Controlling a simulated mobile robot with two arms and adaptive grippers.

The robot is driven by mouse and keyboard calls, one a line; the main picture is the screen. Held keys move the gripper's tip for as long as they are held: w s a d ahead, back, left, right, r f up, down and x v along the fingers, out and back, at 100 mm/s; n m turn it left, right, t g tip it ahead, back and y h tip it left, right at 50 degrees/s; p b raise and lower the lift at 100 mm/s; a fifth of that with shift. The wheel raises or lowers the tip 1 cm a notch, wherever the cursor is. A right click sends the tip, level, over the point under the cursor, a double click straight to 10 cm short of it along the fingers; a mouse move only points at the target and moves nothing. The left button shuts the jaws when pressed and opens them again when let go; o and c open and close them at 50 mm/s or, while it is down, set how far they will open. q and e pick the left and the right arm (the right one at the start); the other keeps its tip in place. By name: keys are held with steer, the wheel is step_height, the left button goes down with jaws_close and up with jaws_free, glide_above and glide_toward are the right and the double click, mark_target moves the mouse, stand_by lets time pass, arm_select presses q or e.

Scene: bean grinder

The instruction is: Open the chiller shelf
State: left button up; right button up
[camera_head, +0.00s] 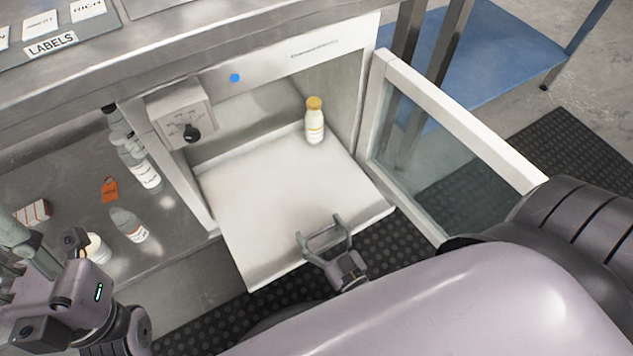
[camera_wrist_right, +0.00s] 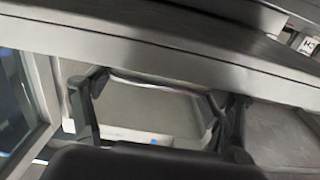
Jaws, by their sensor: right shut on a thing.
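The chiller shelf (camera_head: 270,215) is a pale flat tray that sticks out of the front of the chiller (camera_head: 318,45). A white bottle with a yellow cap (camera_head: 315,122) stands upright near its back. My right gripper (camera_head: 324,236) is at the shelf's front edge and shut on it, its fingers around part of that edge. The right wrist view shows its two dark fingers (camera_wrist_right: 150,95) with a pale surface between them; the exact contact is hard to make out. The chiller's glass door (camera_head: 450,130) stands open at the right. My left gripper (camera_head: 35,245) is at the lower left, away from the shelf, its fingers partly cut off.
A knob box (camera_head: 182,113) sits at the chiller's upper left. Several bottles (camera_head: 140,165) and an orange tag (camera_head: 110,188) are on the metal surface at the left. A blue shelf (camera_head: 500,50) stands behind the door. Dark floor mat lies below the chiller shelf.

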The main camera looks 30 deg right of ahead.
steer(key=shift+s+a, duration=0.15)
steer(key=shift+a, duration=0.05)
steer(key=o, duration=1.7)
steer(key=shift+o, duration=0.2)
steer(key=shift+d, duration=0.1)
step_height(320, 180, up, 10)
